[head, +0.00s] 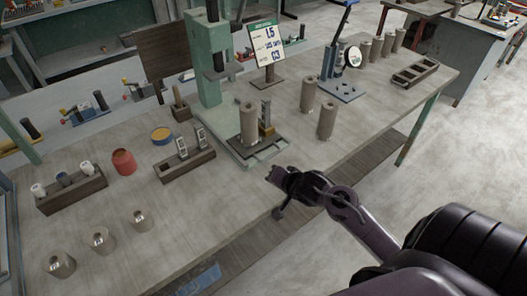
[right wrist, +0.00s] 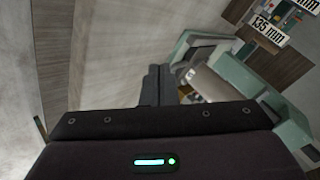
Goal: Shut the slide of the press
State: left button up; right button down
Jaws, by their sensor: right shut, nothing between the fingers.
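The green press (head: 207,85) stands near the middle of the table, with its ram (head: 218,62) raised. Its slide, a dark plate (head: 270,152), lies low at the front of the press base and appears drawn out toward the near edge. A grey clay cylinder (head: 249,122) and a small brass-coloured upright piece (head: 266,112) stand at the slide. My right gripper (head: 272,176) is shut and empty, just in front of the slide and apart from it. In the right wrist view its fingers (right wrist: 156,86) are together, with green press parts (right wrist: 262,88) to their right. My left gripper is not in view.
Grey cylinders (head: 327,121) stand right of the press, near a blue stand (head: 342,90). A sign (head: 268,45) stands behind. Left are a wooden holder (head: 185,165), a red pot (head: 123,162) and metal pieces (head: 100,240). The front table strip left of my gripper is clear.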

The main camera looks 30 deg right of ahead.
aim_at(260, 150)
jog(key=w+d+r+m, duration=0.1)
jog(key=d+m, duration=0.1)
jog(key=w+d+m+t, duration=0.1)
jog(key=d, duration=0.1)
jog(key=w+d+r+m+t+y, duration=0.1)
jog(key=w+d+m, duration=0.1)
jog(key=shift+d+r+m, duration=0.2)
jog(key=shift+r+m, duration=0.1)
jog(key=shift+w+a, duration=0.1)
jog(key=shift+w, duration=0.25)
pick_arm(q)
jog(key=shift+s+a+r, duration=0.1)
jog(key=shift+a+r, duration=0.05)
pick_arm(e)
jog(key=x, duration=0.9)
jog(key=shift+w+a+f, duration=0.15)
